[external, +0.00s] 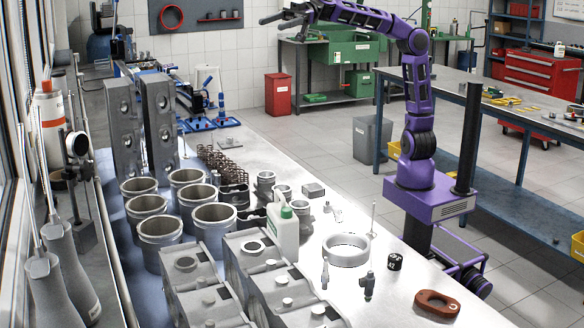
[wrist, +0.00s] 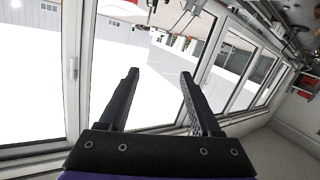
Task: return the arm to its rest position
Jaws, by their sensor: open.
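My purple arm stands beside the workbench in the external view, its upper part bent over and reaching left at the top of the picture. My gripper (external: 284,16) is at the far end of it, high above the floor and well away from the parts on the bench. In the wrist view my gripper (wrist: 158,85) shows two black fingers spread apart with nothing between them. Beyond the fingers are tilted window frames and a bright outdoor scene.
The near workbench (external: 330,268) carries cylinder liners (external: 160,228), a white bottle with a green cap (external: 283,230), a pale ring (external: 346,250) and a brown flanged part (external: 436,304). A second table (external: 460,84) stands at right. Open floor lies behind, with a red bin (external: 278,94) and a grey bin (external: 371,138).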

